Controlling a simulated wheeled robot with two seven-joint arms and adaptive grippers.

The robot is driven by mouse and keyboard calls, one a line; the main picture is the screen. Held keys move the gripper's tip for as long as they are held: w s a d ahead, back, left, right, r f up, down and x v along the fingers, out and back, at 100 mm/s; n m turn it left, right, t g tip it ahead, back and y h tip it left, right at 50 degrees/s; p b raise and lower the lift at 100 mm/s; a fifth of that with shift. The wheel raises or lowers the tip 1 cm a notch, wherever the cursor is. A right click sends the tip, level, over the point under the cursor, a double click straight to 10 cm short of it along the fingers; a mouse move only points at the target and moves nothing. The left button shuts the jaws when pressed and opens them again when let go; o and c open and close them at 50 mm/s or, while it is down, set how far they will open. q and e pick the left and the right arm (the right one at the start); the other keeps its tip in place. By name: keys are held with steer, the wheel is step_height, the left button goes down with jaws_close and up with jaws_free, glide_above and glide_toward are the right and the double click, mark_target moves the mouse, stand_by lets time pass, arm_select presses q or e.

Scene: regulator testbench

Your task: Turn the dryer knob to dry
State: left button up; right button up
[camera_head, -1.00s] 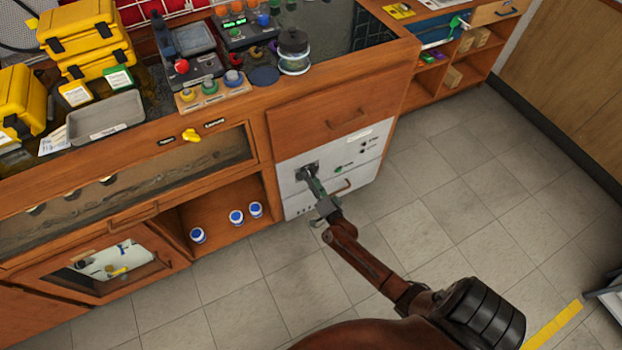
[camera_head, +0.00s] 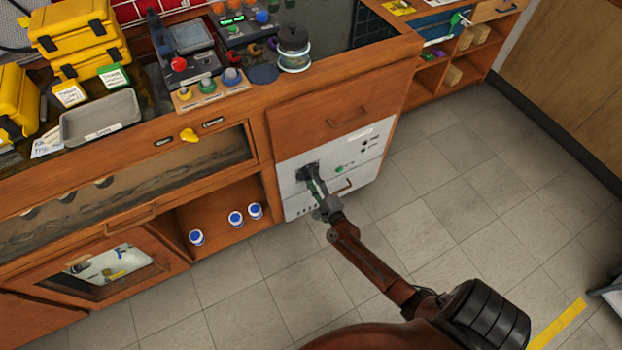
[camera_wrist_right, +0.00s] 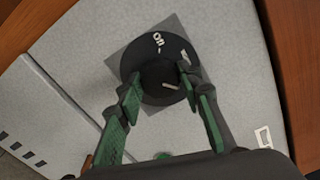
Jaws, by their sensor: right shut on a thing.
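The dryer (camera_head: 300,202) is a white-fronted unit set into the wooden bench, low at its right end. A second word on the dial is partly hidden by a finger. My right gripper (camera_wrist_right: 162,88) reaches the knob straight on, with its green-padded fingers on either side of the grip, shut on it. My left gripper is not in view.
A green button (camera_head: 339,169) and a brown handle (camera_head: 343,187) sit right of the knob on the dryer front. A drawer (camera_head: 335,110) is above. Blue-capped jars (camera_head: 236,219) stand on the open shelf to the left. The tiled floor (camera_head: 450,210) is clear.

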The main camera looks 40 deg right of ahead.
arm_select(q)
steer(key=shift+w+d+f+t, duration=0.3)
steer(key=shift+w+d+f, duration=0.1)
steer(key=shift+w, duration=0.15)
arm_select(e)
steer(key=shift+f+m, duration=0.1)
steer(key=shift+m, duration=0.9)
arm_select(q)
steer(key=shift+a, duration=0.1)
arm_select(e)
steer(key=o, duration=1.1)
steer(key=v, duration=1.2)
